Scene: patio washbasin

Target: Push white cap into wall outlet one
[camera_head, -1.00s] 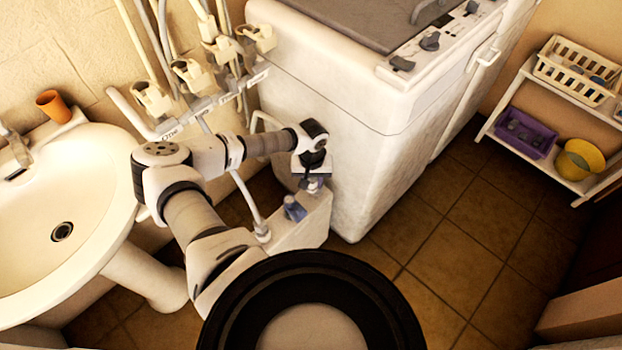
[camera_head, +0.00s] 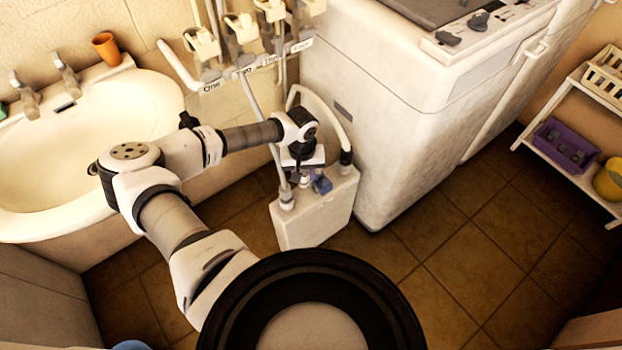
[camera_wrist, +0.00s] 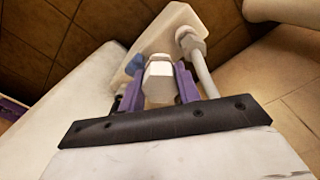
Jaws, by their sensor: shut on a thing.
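My gripper (camera_wrist: 159,88) has purple fingers shut on a white, faceted cap (camera_wrist: 159,76) in the wrist view. In the head view my gripper (camera_head: 304,178) points down just above a white tank, and the cap is too small and covered to make out there. Wall outlet one (camera_head: 203,48) is the leftmost of a row of cream tap-like fittings on the wall, over a strip with the label "One" (camera_head: 210,87). The gripper is below and to the right of it, well apart. The outlet's opening cannot be made out.
The white tank (camera_head: 312,218) has a blue part (camera_head: 322,184) and hoses on top. A white washing machine (camera_head: 400,130) stands right. A washbasin (camera_head: 100,130) with an orange cup (camera_head: 106,47) is left. Several pipes run along the wall. A shelf (camera_head: 570,165) is far right.

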